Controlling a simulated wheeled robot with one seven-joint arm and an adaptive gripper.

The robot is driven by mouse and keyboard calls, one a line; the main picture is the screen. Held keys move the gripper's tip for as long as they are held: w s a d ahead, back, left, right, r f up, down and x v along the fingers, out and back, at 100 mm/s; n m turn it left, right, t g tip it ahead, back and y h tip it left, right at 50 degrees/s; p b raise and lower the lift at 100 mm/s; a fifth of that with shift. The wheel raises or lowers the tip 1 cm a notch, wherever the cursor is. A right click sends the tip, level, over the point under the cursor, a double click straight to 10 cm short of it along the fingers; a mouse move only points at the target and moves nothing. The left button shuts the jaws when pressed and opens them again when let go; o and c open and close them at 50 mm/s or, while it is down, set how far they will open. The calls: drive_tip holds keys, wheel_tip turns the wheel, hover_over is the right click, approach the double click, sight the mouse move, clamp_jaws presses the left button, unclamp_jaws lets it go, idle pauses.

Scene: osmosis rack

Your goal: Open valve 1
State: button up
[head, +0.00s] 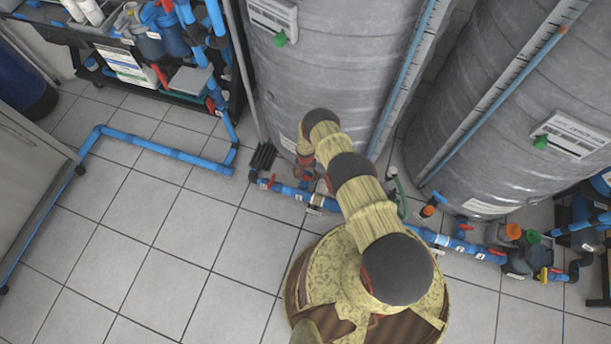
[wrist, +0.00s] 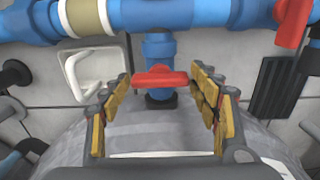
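In the wrist view, a red valve handle (wrist: 160,79) lies crosswise on a short blue pipe stub (wrist: 159,48) below a thick blue pipe (wrist: 185,14). My gripper (wrist: 163,92) is open, with yellow-padded fingers on the left and right of this handle. Gaps show between the handle and the pads, so it is not clamped. No number can be read on this valve. In the head view, my arm covers the middle, and the fingers cannot be made out.
Another red handle (wrist: 293,20) is at the upper right of the wrist view. Two large grey tanks (head: 330,70) (head: 490,90) stand behind the floor-level blue piping (head: 165,152). A loaded black rack (head: 185,98) is at the upper left.

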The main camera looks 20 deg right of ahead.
drive_tip(key=c, duration=0.6)
drive_tip(key=shift+c, duration=0.6)
drive_tip(key=shift+n, duration=0.3)
drive_tip(key=n, duration=1.1)
drive_tip(key=shift+n, duration=0.4)
drive_tip(key=n, duration=0.5)
drive_tip(key=shift+n, duration=0.4)
drive_tip(key=o, duration=1.1)
drive_tip(key=shift+o, duration=0.2)
